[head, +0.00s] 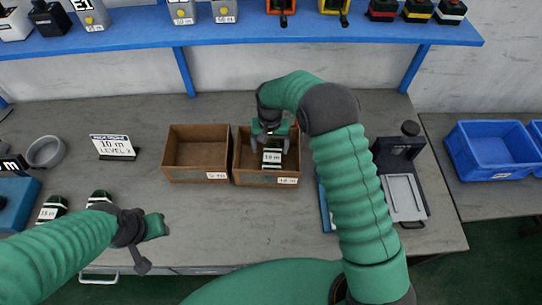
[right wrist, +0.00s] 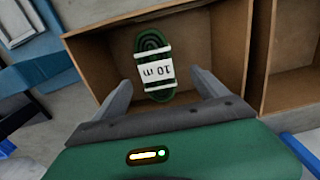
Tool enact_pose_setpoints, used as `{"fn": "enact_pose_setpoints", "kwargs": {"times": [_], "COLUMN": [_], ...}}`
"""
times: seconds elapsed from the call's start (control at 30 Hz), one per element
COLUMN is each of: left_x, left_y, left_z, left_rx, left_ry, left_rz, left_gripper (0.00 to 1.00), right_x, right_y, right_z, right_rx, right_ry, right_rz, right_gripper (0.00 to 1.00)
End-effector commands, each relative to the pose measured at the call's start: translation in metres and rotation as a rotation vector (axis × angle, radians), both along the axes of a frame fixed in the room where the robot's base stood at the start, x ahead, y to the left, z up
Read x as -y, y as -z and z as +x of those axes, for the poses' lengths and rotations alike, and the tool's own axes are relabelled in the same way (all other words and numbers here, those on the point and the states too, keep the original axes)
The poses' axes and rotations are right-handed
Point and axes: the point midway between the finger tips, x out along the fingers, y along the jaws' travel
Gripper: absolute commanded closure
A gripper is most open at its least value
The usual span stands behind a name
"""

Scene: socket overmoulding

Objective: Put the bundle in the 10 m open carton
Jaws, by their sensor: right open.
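The bundle, a dark green coil with white bands and a "10 m" label, lies in the right-hand open carton (head: 267,179). The bundle (head: 272,157) shows below my right gripper, and clearly in the right wrist view (right wrist: 154,65), where it rests on the carton floor (right wrist: 110,60). My right gripper (head: 269,143) is over that carton with fingers apart; in the right wrist view its two fingers (right wrist: 163,90) stand clear on either side of the bundle's near end. My left gripper (head: 155,226) is low at the left front of the table; its fingers are not clear.
Another open carton (head: 197,178), empty, stands directly left. A sign (head: 113,147) reads "10 m LEVEL X". More labelled bundles (head: 52,208) lie at the left. A grey device (head: 403,180) stands right of my right arm. Blue bins (head: 494,149) are on the side table. A blue shelf (head: 240,34) crosses the back.

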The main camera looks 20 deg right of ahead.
Motion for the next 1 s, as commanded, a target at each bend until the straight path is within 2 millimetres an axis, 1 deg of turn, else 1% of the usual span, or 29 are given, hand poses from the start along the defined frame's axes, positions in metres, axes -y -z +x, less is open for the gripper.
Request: {"fn": "enact_pose_setpoints", "kwargs": {"times": [0.03, 0.1, 0.2, 0.27, 0.37, 0.47, 0.5, 0.57, 0.6, 0.67, 0.7, 0.8, 0.9, 1.0], "left_x": [0.0, 0.0, 0.0, 0.0, 0.0, 0.0, 0.0, 0.0, 0.0, 0.0, 0.0, 0.0, 0.0, 0.0], "left_y": [0.002, 0.003, 0.004, 0.004, 0.004, 0.004, 0.004, 0.004, 0.004, 0.004, 0.004, 0.004, 0.004, 0.004], "left_z": [0.0, 0.0, 0.0, 0.0, 0.0, 0.0, 0.0, 0.0, 0.0, 0.0, 0.0, 0.0, 0.0, 0.0], "left_rx": [0.0, 0.0, 0.0, 0.0, 0.0, 0.0, 0.0, 0.0, 0.0, 0.0, 0.0, 0.0, 0.0, 0.0], "left_ry": [0.0, 0.0, 0.0, 0.0, 0.0, 0.0, 0.0, 0.0, 0.0, 0.0, 0.0, 0.0, 0.0, 0.0], "left_rz": [0.0, 0.0, 0.0, 0.0, 0.0, 0.0, 0.0, 0.0, 0.0, 0.0, 0.0, 0.0, 0.0, 0.0], "left_gripper": [0.64, 0.64, 0.64, 0.64, 0.64, 0.64, 0.64, 0.64, 0.64, 0.64, 0.64, 0.64, 0.64, 0.64], "right_x": [0.0, 0.001, 0.001, 0.001, 0.003, 0.007, 0.009, 0.012, 0.014, 0.017, 0.019, 0.021, 0.023, 0.023], "right_y": [-0.011, -0.025, -0.038, -0.043, -0.055, -0.074, -0.082, -0.092, -0.097, -0.102, -0.104, -0.105, -0.104, -0.103], "right_z": [0.001, 0.001, 0.001, -0.001, -0.013, -0.042, -0.059, -0.086, -0.105, -0.134, -0.153, -0.19, -0.212, -0.221], "right_rx": [0.004, 0.002, 0.0, 0.001, 0.017, 0.056, 0.076, 0.105, 0.126, 0.155, 0.172, 0.205, 0.224, 0.229], "right_ry": [0.0, 0.001, 0.001, -0.001, -0.027, -0.085, -0.115, -0.162, -0.193, -0.236, -0.263, -0.318, -0.349, -0.36], "right_rz": [0.0, 0.0, 0.001, 0.001, 0.001, -0.001, -0.003, -0.008, -0.011, -0.017, -0.021, -0.033, -0.039, -0.042], "right_gripper": [0.17, 0.17, 0.17, 0.17, 0.17, 0.17, 0.17, 0.17, 0.17, 0.17, 0.17, 0.17, 0.17, 0.17]}}
